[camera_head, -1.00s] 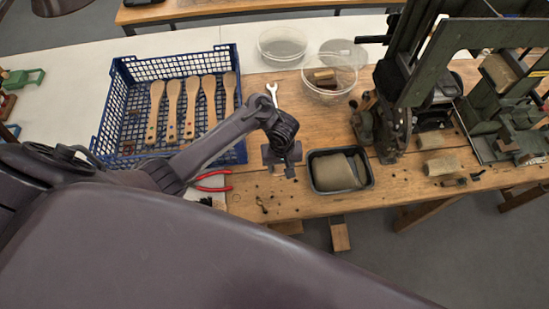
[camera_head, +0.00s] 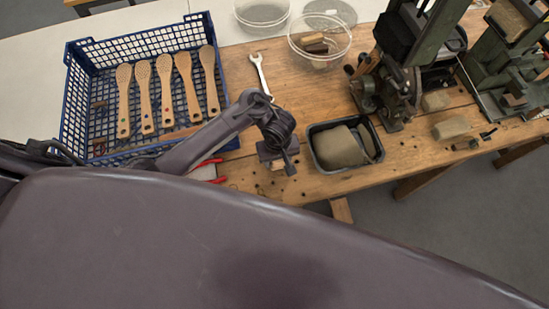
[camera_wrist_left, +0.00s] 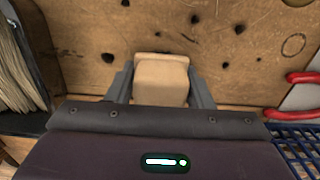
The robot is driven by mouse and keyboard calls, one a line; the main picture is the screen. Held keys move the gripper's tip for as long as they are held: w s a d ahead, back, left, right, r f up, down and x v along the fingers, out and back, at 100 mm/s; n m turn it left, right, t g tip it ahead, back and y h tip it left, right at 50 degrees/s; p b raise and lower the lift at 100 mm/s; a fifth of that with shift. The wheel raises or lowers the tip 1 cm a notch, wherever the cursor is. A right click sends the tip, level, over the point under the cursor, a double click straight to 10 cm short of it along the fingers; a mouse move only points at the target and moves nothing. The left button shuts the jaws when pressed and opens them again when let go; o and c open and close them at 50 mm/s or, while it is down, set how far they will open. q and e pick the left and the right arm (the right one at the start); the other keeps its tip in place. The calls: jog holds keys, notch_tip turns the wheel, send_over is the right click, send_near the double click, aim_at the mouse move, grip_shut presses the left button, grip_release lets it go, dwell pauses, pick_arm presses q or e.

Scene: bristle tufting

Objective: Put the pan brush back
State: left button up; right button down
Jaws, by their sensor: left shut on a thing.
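My left gripper (camera_head: 277,163) is over the front part of the wooden bench, between the blue crate and the black tray. In the left wrist view, its two fingers (camera_wrist_left: 161,88) are shut on a pale wooden block (camera_wrist_left: 161,80), which I take to be the pan brush. Only the block's wooden top and one edge show; any bristles are hidden. I cannot tell whether it touches the bench. Several paddle-shaped wooden brush bodies (camera_head: 166,92) lie in the blue crate (camera_head: 72,100) at the left. My right gripper is not in view.
A black tray (camera_head: 316,150) with bristle bundles stands right of my left gripper. A spanner (camera_head: 261,75) and red-handled pliers (camera_head: 215,181) lie nearby. Clear bowls (camera_head: 320,38) stand behind and green machines (camera_head: 400,80) at the right. My own arm covers the lower foreground.

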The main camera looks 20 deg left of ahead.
pick_arm(q)
jog(key=shift+s+r, duration=0.1)
jog(key=shift+s+d, duration=0.1)
jog(key=shift+d, duration=0.1)
jog(key=shift+s+d, duration=0.1)
jog(key=o, duration=0.7)
jog(key=shift+o, duration=0.8)
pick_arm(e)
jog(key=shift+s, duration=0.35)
